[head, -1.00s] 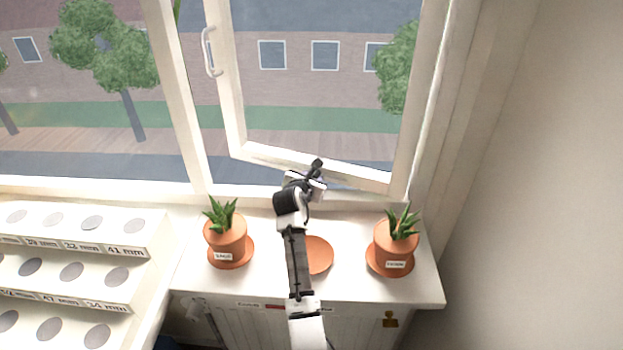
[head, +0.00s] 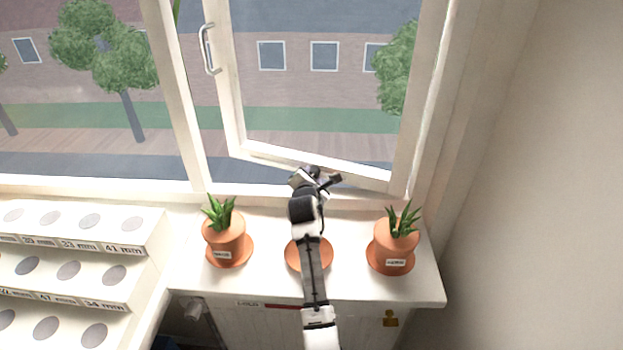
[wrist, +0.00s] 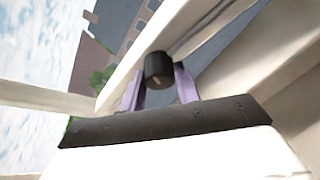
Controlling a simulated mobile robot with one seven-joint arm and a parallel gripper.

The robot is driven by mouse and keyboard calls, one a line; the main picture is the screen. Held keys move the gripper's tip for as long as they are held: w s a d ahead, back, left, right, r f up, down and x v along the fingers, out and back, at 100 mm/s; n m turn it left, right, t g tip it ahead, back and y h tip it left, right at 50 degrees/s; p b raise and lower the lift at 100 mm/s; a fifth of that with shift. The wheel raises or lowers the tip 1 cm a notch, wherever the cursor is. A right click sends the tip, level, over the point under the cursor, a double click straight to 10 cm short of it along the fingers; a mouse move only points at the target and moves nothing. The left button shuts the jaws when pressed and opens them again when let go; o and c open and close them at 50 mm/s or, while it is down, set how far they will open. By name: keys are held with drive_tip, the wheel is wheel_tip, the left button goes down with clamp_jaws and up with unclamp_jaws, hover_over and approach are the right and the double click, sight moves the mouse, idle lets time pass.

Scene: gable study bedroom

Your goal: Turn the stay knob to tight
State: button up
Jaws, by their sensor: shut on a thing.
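The stay knob (wrist: 159,71) is a short black cylinder at the lower edge of the white window sash in the wrist view. The purple fingers of my gripper (wrist: 160,86) stand on either side of it and are shut on it. In the head view my gripper (head: 306,176) is at the bottom rail of the open sash (head: 270,158), where my wrist hides the knob. A pale mark shows on the knob's end, but I cannot read how tight it is.
On the sill (head: 350,289), a left potted plant (head: 225,239) and a right potted plant (head: 394,244) flank my arm. An empty terracotta saucer (head: 293,258) lies under the arm. A white stepped rack (head: 130,238) stands at left. The wall closes off the right.

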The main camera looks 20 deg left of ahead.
idle(0.5)
drive_tip(key=o, duration=1)
drive_tip(key=shift+f, duration=0.1)
